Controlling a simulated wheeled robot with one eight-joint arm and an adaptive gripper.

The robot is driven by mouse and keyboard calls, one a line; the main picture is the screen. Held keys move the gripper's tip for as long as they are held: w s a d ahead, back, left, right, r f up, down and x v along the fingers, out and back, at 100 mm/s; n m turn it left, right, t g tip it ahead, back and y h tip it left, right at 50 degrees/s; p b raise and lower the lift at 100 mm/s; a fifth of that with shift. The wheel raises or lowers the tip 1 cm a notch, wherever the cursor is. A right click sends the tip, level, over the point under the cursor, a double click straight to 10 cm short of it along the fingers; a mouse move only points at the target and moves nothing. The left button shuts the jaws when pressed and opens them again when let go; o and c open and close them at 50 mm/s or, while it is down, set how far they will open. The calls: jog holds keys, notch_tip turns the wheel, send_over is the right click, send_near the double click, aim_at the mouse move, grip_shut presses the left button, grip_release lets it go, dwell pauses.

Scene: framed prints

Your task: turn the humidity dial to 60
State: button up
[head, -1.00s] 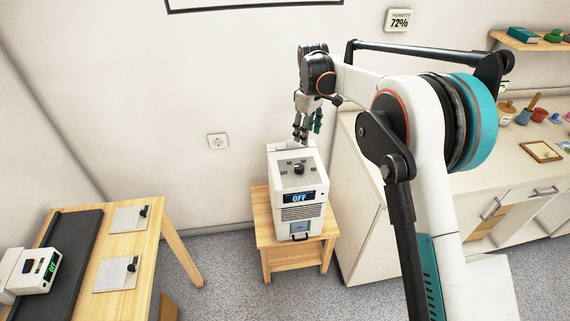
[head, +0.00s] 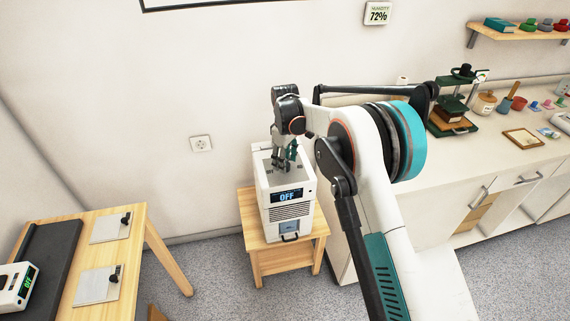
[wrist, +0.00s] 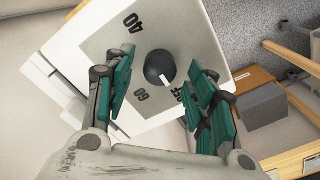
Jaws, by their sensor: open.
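The dehumidifier (head: 287,215) is a white box on a small wooden stool, and its blue display (head: 287,196) reads OFF. Its dial is a round dark knob (wrist: 160,67) with a white pointer mark, on the pale top panel. In the wrist view, printed 40 and 60 marks and a partly covered OFF mark surround the knob. The pointer is turned towards the OFF mark. My gripper (head: 283,164) points down just above the panel; in the wrist view its teal fingers (wrist: 161,90) are open, apart, one either side of the knob's near side. Contact cannot be told.
A wall meter (head: 377,14) reads humidity 72%. A counter (head: 440,170) with several small items stands to the right of the stool. A wooden table (head: 130,250) with plates and a device is at the left. A wall socket (head: 201,144) is behind.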

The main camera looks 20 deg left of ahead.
jog(key=shift+f, duration=0.5)
jog(key=c, duration=1.1)
jog(key=shift+m, duration=0.4)
jog(key=m, duration=0.5)
jog(key=shift+m, duration=0.3)
jog(key=m, duration=0.5)
jog(key=shift+m, duration=0.4)
